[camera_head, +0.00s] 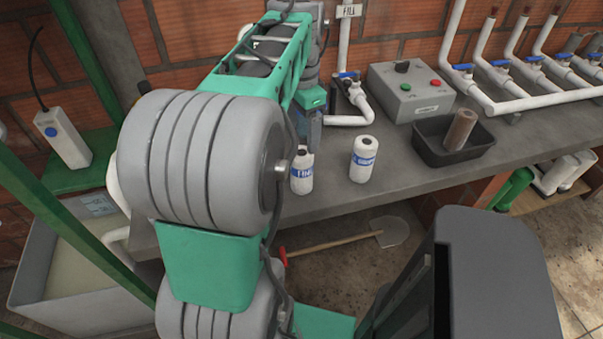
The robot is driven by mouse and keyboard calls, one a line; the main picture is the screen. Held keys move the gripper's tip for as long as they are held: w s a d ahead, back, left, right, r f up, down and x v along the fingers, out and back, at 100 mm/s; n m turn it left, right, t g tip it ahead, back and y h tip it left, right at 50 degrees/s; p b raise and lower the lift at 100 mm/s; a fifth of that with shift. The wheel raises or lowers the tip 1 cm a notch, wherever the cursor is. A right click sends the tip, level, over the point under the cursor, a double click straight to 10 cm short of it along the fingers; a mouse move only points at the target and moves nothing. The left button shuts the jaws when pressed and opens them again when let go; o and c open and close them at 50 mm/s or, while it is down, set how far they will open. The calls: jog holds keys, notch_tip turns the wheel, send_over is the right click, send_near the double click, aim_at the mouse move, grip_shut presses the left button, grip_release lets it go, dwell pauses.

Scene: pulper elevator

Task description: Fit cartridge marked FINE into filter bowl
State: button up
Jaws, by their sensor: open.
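A white cartridge (302,174) stands upright on the grey bench, with a blue label whose letters look like FIN; the rest is hard to read. A second white cartridge (363,160) with a blue label stands to its right; its label is too small to read. My gripper (309,140) points down just above and behind the left cartridge, at the end of my arm. It is open; its fingertips are small and partly hidden, and no cartridge is visibly held. I cannot make out the filter bowl; my arm hides part of the bench.
A black tray (429,151) holding a brown cylinder (461,130) stands at the right, before a grey control box (411,91). White pipes with blue valves (465,69) run along the brick wall. The bench front (400,185) is clear. A shovel (390,232) lies below.

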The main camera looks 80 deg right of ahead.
aim_at(302, 153)
jog(key=f, duration=0.7)
jog(key=shift+a+f, duration=0.2)
jog(key=shift+f, duration=0.1)
jog(key=shift+s, duration=0.1)
jog(key=shift+c, duration=0.2)
grip_shut()
